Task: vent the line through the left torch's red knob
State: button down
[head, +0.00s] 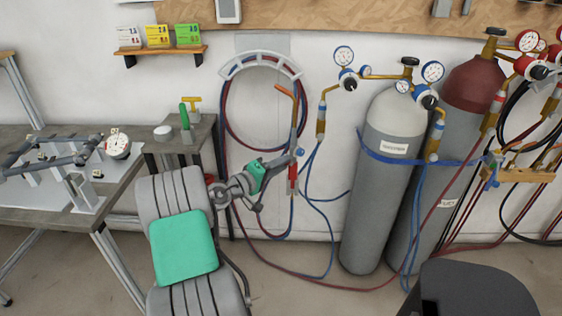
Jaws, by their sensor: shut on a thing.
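The left torch (294,119) hangs upright against the wall, with its brass tip bent up to the left. A blue knob (300,152) shows on the right side of its lower body, and a red fitting (293,172) shows below. My gripper (290,157) reaches in from the left at the height of the torch's valves, with its jaws shut on the red knob. The knob itself is hidden by the fingers, so its turn cannot be seen.
Red and blue hoses (226,118) loop on a wall hanger and run along the floor. Gas cylinders (379,190) with gauges stand to the right. Another torch (490,170) is by the right cylinder. A workbench (120,185) stands left, and a dark seat (480,290) is front right.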

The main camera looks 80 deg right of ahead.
jog(key=shift+n, duration=0.4)
jog(key=c, duration=1.2)
grip_release()
jog(key=v, duration=0.7)
jog(key=shift+w+a, duration=0.25)
jog(key=shift+a, duration=0.05)
